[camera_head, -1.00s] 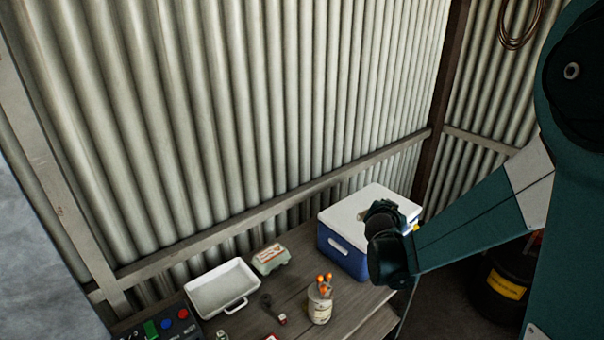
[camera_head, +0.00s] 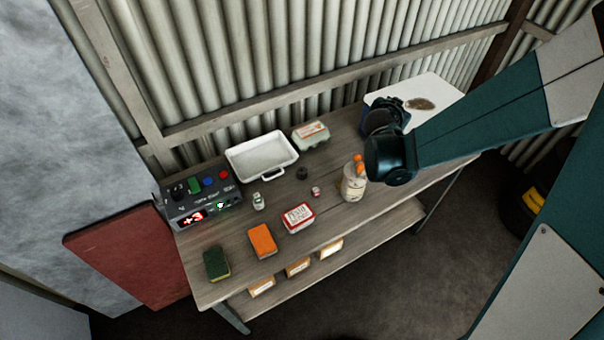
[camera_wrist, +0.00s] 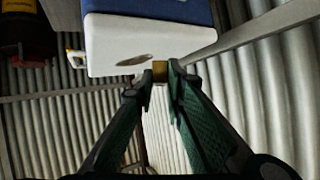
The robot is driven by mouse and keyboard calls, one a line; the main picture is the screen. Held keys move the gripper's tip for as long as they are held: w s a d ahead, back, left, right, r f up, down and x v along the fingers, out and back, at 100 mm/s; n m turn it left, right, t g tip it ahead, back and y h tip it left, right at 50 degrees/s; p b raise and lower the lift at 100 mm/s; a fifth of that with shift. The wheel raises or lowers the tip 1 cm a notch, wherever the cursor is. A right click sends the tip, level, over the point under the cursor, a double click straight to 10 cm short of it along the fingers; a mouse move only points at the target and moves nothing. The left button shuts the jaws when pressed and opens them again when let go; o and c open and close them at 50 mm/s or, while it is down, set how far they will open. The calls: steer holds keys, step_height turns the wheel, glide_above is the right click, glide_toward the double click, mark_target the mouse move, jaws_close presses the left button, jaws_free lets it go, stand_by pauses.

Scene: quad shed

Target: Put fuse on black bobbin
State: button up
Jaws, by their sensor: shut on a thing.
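My gripper (camera_head: 384,108) is over the left part of the cooler in the head view. In the wrist view its fingertips (camera_wrist: 160,74) are closed on a small brass-brown piece, which looks like the fuse (camera_wrist: 160,68). The head view does not show the held piece clearly. A small dark round thing, which looks like the black bobbin (camera_head: 302,173), stands on the workbench (camera_head: 335,225), in front of the white tray and egg carton. It is left of my gripper and apart from it.
The cooler (camera_head: 445,94) has a brown oval mark on its white lid. A jar with orange tops (camera_head: 353,187), a small red-and-white piece (camera_head: 315,191), a red-and-white tin (camera_head: 298,217), egg carton (camera_head: 311,134), white tray (camera_head: 262,156) and control box (camera_head: 197,199) stand around the bobbin.

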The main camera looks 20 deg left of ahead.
steer(key=s+a+f+n+b, duration=0.1)
steer(key=s+a+f+b, duration=0.1)
steer(key=a, duration=0.5)
steer(key=s+a+f+n+y+b, duration=0.1)
steer(key=s+a+f, duration=0.3)
steer(key=a, duration=0.4)
steer(key=shift+s+f+b, duration=0.15)
steer(key=shift+s+b, duration=0.1)
steer(key=shift+b, duration=0.55)
steer(key=s+a+f+n+b, duration=0.1)
steer(key=s+a, duration=0.2)
steer(key=a, duration=0.1)
steer(key=s+a+f+y+b, duration=0.1)
steer(key=s+a+f+b, duration=0.1)
steer(key=s+a, duration=0.1)
steer(key=s+a+f+n+b, duration=0.1)
steer(key=s+a+f, duration=0.1)
steer(key=a, duration=0.4)
steer(key=shift+s+n+y, duration=0.3)
steer(key=shift+s, duration=0.25)
steer(key=shift+f+b, duration=0.15)
steer(key=shift+b, duration=0.15)
steer(key=b, duration=0.2)
glide_above(301, 173)
steer(key=shift+s+f, duration=0.1)
steer(key=shift+f, duration=2.75)
steer(key=shift+f, duration=0.1)
steer(key=shift+f+b, duration=0.4)
steer(key=shift+f, duration=1.55)
